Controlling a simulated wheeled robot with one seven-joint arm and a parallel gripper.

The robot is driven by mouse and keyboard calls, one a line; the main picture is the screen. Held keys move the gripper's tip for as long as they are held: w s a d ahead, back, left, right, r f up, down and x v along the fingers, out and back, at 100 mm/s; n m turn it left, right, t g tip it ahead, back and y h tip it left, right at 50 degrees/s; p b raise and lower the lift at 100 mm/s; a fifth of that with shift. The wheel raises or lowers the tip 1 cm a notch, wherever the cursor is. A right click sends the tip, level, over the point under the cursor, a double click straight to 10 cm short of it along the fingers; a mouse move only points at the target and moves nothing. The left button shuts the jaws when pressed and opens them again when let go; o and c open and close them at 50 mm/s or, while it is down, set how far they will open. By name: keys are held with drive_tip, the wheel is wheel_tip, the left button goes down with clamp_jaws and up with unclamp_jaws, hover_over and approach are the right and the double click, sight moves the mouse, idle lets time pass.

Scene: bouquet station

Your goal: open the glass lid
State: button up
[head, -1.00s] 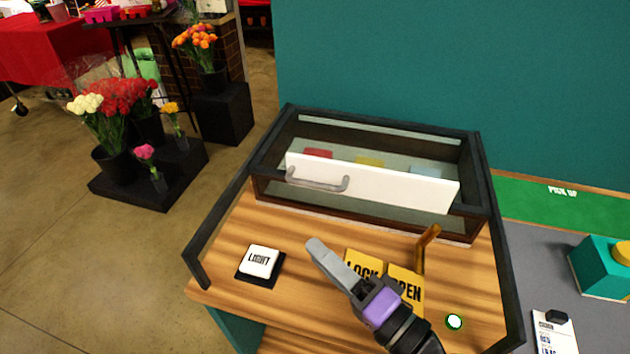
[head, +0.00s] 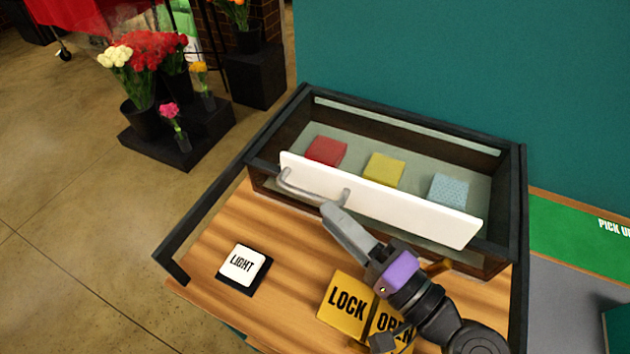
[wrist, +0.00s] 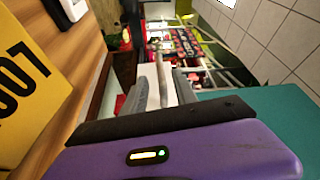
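A dark-framed glass case stands on the wooden top. Its long white front strip (head: 400,207) carries a grey bar handle (head: 305,190) near its left end. The strip stands tilted over the case's front edge; the clear glass itself is hard to make out. My gripper (head: 330,212) is just in front of the strip, close to the handle's right end; I cannot tell whether it touches. In the wrist view the handle (wrist: 162,82) appears ahead between two grey fingers, which look apart and empty.
A LIGHT button (head: 243,266) is at left. Red (head: 326,151), yellow (head: 384,169) and blue (head: 449,190) squares lie inside the case.

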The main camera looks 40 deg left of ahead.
sight(306, 192)
drive_tip(key=a, duration=0.2)
drive_tip(key=a+p, duration=0.1)
drive_tip(key=a, duration=0.1)
drive_tip(key=w+a, duration=0.1)
drive_tip(key=a, duration=0.1)
drive_tip(key=shift+r+p, duration=0.35)
drive_tip(key=shift+a, duration=0.5)
clamp_jaws()
drive_tip(key=shift+f, duration=0.1)
idle(0.5)
